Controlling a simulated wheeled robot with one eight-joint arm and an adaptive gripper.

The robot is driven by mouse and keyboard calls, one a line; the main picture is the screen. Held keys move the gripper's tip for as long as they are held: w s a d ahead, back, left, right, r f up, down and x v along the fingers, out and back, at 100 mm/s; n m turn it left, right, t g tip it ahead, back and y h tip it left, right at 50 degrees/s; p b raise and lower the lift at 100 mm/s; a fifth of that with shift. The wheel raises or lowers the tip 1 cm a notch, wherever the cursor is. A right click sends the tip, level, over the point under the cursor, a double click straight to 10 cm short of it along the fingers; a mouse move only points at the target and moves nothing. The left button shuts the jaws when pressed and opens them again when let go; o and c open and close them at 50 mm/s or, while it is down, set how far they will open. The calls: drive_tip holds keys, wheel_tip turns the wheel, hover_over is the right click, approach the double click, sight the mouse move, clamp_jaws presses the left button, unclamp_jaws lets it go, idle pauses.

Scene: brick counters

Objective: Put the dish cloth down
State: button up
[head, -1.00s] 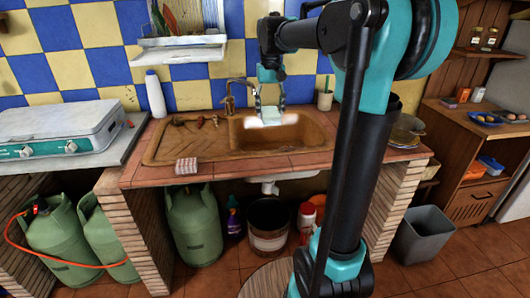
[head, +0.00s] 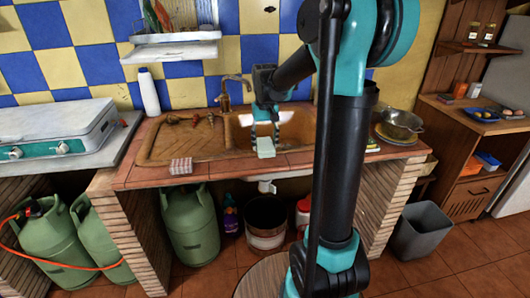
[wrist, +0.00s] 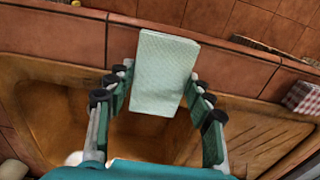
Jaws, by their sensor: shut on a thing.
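The dish cloth, a pale green folded rectangle with a fine texture (head: 265,148), is held in my gripper (head: 265,138). In the wrist view the cloth (wrist: 163,72) sits between the two fingers of my gripper (wrist: 158,80), which are shut on it. It hangs over the front part of the sink basin (wrist: 65,120), near the tiled front edge of the counter. I cannot tell whether its lower end touches the rim.
A red-and-white checked cloth (head: 181,166) lies on the front edge, left of the basin. Small items (head: 172,119) lie on the drainboard. A faucet (head: 226,92) stands behind, a white bottle (head: 148,91) at left, and a metal bowl (head: 398,123) at right. The drainboard's middle is clear.

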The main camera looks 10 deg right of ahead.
sight(265, 145)
drive_tip(key=shift+f, duration=2.05)
drive_tip(key=shift+f, duration=0.25)
drive_tip(key=o, duration=1.3)
wheel_tip(265, 145, up, 11)
drive_tip(key=shift+r, duration=0.55)
drive_tip(key=shift+s, duration=0.15)
drive_tip(key=s+d+f+t, duration=0.1)
drive_tip(key=s+f, duration=0.5)
drive_tip(key=s, duration=0.1)
drive_tip(key=s+d+f+t, duration=0.1)
drive_tip(key=s+f, duration=0.5)
drive_tip(key=s, duration=0.1)
drive_tip(key=s+d+f+t, duration=0.2)
drive_tip(key=s+f, duration=0.4)
drive_tip(key=s, duration=0.1)
drive_tip(key=shift+s+f, duration=0.25)
drive_tip(key=shift+f, duration=0.1)
